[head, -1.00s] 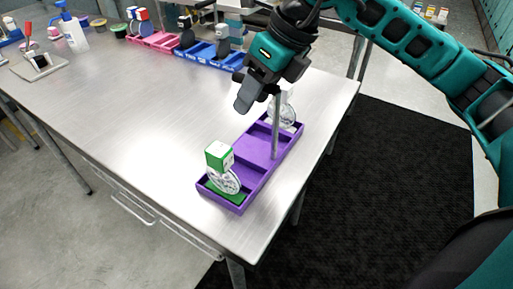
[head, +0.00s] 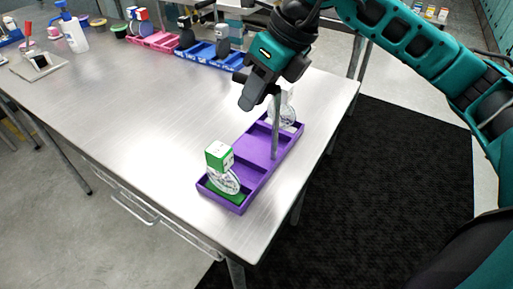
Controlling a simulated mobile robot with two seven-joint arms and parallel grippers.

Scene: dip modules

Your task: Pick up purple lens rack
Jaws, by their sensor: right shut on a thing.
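The purple lens rack (head: 257,153) is a long tray near the right corner of the metal table. A grey post (head: 276,135) rises from its middle. A clear round lens with a green-and-white block (head: 220,157) stands in its near end, over a green patch. Another clear lens with a white top (head: 284,113) stands in its far end. I cannot tell whether the rack is clear of the table. My left gripper is not in view.
Blue racks (head: 208,55) and a pink rack (head: 153,40) stand along the table's back edge. A spray bottle (head: 73,32) and a small stand (head: 38,64) are at the back left. The table's middle (head: 130,105) is clear.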

